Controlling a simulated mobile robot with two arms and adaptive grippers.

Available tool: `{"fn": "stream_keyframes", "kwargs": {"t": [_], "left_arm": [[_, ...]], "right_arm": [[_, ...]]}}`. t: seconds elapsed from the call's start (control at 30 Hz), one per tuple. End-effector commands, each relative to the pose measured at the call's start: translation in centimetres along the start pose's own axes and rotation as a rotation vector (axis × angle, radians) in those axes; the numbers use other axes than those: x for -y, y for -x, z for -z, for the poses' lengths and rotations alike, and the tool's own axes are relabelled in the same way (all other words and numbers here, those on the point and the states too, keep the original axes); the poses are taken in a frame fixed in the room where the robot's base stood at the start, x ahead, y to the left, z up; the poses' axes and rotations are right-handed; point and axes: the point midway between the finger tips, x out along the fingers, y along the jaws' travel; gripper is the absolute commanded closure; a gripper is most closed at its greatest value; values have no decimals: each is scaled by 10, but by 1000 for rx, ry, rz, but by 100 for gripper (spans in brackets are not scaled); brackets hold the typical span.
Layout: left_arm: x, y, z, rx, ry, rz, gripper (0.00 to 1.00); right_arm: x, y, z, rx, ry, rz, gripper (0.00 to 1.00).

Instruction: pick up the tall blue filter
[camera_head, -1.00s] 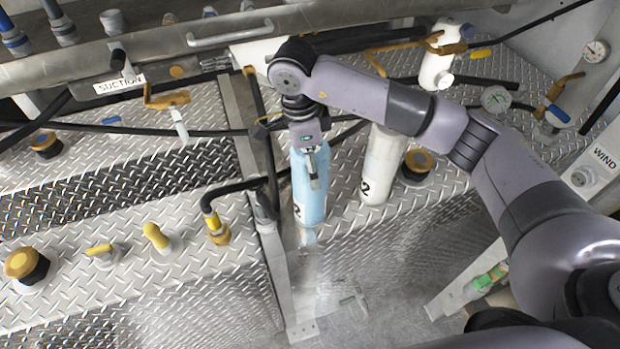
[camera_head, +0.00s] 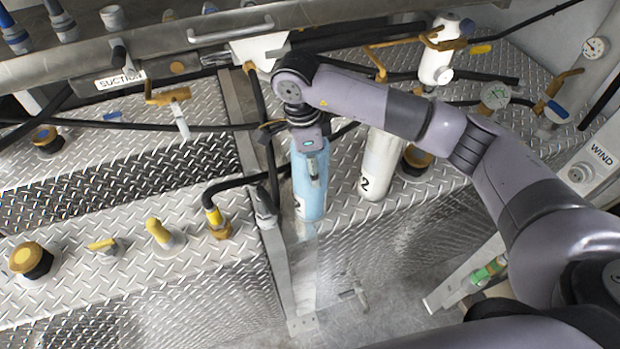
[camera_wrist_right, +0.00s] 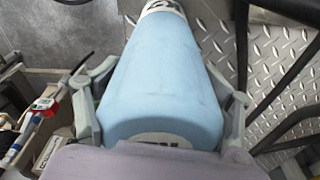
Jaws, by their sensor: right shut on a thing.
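The tall blue filter (camera_head: 309,188) stands upright near the edge of the diamond-plate deck in the head view. My right gripper (camera_head: 314,168) comes down over its upper part from above. In the right wrist view the blue filter (camera_wrist_right: 168,80) fills the middle, with a finger of my right gripper (camera_wrist_right: 165,108) pressed along each side. The gripper is shut on the filter. A white band with dark print shows at the filter's far end. My left gripper is not in view.
A white filter marked 2 (camera_head: 380,165) stands just right of the blue one. A black hose with a yellow fitting (camera_head: 214,218) lies close on the left. A metal rail with a handle (camera_head: 230,32) runs along the back.

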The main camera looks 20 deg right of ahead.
Motion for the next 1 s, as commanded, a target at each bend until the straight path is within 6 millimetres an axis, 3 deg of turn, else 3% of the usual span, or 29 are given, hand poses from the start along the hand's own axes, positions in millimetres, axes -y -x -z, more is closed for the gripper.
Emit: {"fn": "stream_keyframes", "kwargs": {"t": [0.6,1.0], "left_arm": [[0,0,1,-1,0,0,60],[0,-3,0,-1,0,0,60]], "right_arm": [[0,0,0,0,0,0,89],[1,7,0,1,0,2,90]]}}
